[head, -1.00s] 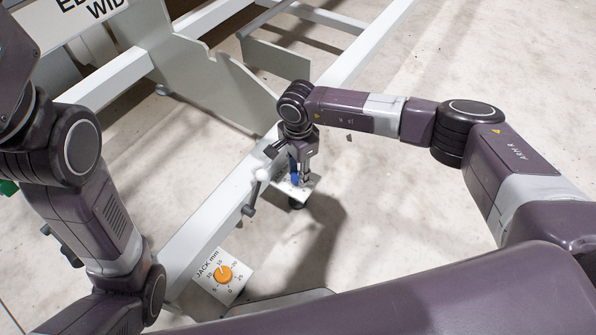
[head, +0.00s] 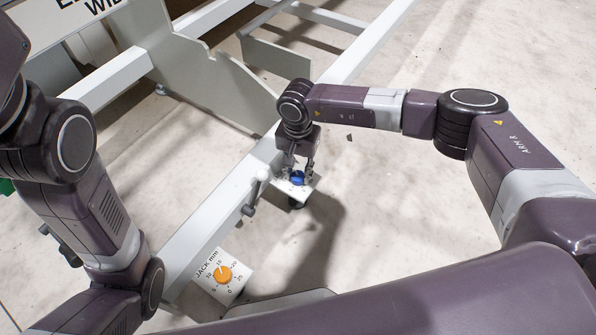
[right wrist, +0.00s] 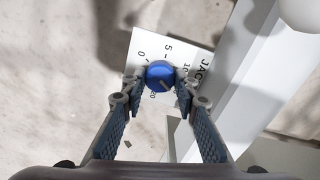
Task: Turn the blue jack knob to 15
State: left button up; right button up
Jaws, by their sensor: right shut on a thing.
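The blue jack knob (head: 298,179) sits on a small white dial plate (head: 306,191) beside the gantry rail.
An orange jack knob (head: 223,273) on its own dial plate (head: 240,285) lies nearer along the white rail (head: 212,207). Pale floor to the right is clear.

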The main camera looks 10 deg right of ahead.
aim_at(298, 175)
dwell(0.4)
jog(key=o, duration=1.2)
jog(key=shift+c, duration=0.2)
notch_tip(298, 175, up, 12)
